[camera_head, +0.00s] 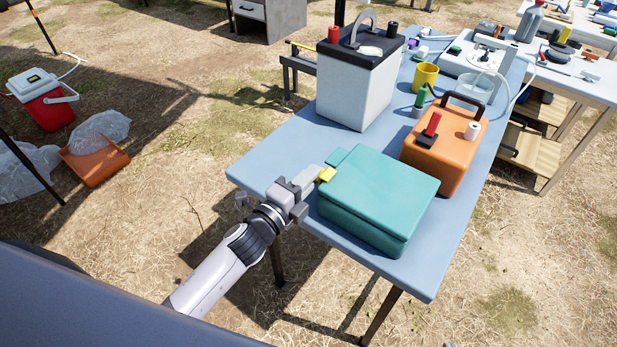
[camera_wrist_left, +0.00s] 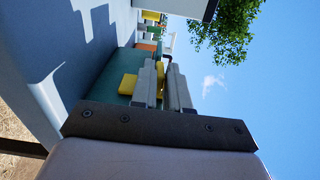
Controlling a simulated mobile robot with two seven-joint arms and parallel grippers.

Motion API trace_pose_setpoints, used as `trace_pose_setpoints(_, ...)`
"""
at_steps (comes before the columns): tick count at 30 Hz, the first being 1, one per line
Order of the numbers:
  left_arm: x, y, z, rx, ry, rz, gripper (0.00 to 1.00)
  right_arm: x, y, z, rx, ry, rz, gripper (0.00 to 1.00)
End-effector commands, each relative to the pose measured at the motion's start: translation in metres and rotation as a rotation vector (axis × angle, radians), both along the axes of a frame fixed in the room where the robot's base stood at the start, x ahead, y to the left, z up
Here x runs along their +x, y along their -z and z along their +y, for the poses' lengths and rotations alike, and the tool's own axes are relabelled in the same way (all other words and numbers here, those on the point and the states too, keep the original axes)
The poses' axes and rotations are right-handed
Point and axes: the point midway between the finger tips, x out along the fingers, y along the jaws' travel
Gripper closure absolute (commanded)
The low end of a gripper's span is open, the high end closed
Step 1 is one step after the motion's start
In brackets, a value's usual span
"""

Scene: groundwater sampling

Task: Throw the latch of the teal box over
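The teal box (camera_head: 378,196) stands shut on the near end of the blue-grey table, and its side fills the left of the wrist view (camera_wrist_left: 128,62). Its yellow latch (camera_head: 327,174) is at the box's left side, and it also shows in the wrist view (camera_wrist_left: 127,85). My left gripper (camera_head: 314,177) is right at the latch, its fingertips touching or almost touching it. In the wrist view the two fingers (camera_wrist_left: 162,85) are close together, and one partly hides the latch. Whether they grip it is unclear. My right gripper is not in view.
An orange case (camera_head: 437,157) stands just behind the teal box, and a white box with a dark lid (camera_head: 352,90) stands at the back left. The blue-grey table (camera_head: 275,150) has bare room left of the teal box.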

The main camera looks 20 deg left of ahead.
Motion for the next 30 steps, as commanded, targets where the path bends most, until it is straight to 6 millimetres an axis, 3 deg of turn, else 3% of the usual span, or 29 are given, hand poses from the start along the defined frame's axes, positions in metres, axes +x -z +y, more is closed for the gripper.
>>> trace_pose_setpoints(13, -0.005, 0.001, 0.002, -0.002, 0.0, 0.003, 0.64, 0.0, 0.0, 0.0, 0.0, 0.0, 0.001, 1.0)
trace_pose_setpoints(24, -0.05, 0.001, 0.018, -0.001, 0.001, 0.003, 0.64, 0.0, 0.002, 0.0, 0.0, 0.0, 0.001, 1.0)
trace_pose_setpoints(30, -0.065, 0.0, 0.023, -0.002, 0.001, 0.001, 0.64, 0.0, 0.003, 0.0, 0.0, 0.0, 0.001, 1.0)
